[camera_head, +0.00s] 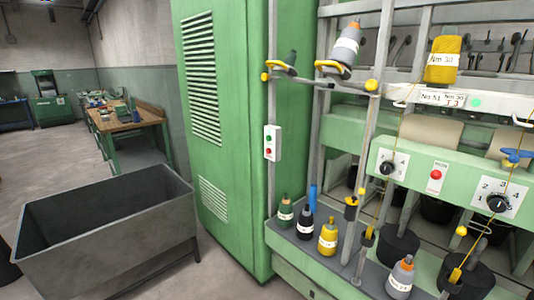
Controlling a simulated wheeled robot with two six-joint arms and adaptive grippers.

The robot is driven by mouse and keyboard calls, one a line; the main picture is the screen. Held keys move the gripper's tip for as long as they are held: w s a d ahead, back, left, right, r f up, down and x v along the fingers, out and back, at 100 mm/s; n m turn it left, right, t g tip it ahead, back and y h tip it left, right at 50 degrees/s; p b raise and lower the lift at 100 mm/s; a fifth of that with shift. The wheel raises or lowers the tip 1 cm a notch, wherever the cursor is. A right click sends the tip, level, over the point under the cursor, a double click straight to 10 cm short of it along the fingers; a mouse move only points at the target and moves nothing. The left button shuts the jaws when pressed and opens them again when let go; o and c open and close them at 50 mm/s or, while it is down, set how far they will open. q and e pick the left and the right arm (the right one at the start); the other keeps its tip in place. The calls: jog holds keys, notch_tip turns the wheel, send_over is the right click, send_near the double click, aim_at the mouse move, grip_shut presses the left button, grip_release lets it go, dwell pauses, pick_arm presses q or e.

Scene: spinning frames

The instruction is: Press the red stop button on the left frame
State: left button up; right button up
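A small white button box (276,142) is fixed to the upright at the green cabinet's right edge. It has a green button (268,138) on top and a red button (268,152) below. A larger red button (436,174) sits on a white plate on the light green spinning frame (405,152), between two dials. I cannot tell from this view which red button belongs to the left frame. Nothing touches or covers either one. Neither of my grippers is in view.
A grey metal bin (95,240) stands at front left, beside the tall green cabinet (222,110). Several bobbins, one of them yellow (328,236), stand on the frame's ledge. Thin posts and yarn guides (372,85) stick out in front of the frame. Floor is open at far left.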

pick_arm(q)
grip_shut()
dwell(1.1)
